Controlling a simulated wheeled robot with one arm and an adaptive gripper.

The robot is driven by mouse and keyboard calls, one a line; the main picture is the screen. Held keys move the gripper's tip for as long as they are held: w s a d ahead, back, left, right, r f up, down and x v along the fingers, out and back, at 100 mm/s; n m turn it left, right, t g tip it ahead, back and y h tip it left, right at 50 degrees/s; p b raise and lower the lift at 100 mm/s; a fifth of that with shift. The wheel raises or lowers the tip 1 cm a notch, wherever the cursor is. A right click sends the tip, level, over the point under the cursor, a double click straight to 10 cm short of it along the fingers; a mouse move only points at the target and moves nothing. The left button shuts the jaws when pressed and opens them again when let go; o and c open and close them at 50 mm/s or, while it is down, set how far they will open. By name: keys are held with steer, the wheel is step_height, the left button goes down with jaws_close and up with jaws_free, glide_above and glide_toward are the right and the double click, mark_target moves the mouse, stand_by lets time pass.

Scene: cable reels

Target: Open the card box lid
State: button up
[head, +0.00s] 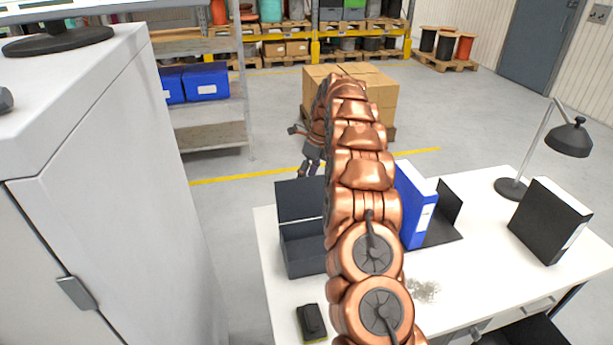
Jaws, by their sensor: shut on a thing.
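The card box (302,250) is a dark grey box on the white table, left of my copper arm. Its lid (298,201) stands raised, roughly upright, along the far side of the box. My gripper (308,171) is at the top edge of the lid, with its fingertips pointing down and shut on the lid. The fingertips are small in view. My arm hides the right side of the box and lid.
The white table (480,270) also bears a blue binder (415,210), a black binder (550,220), a desk lamp (570,138) and a small black device (311,322). A tall white cabinet (130,180) stands at left. Stacked cartons (385,95) stand behind.

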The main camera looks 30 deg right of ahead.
steer(key=shift+d, duration=0.15)
steer(key=shift+r, duration=0.15)
steer(key=v, duration=0.7)
steer(key=shift+r, duration=0.15)
stand_by(0.4)
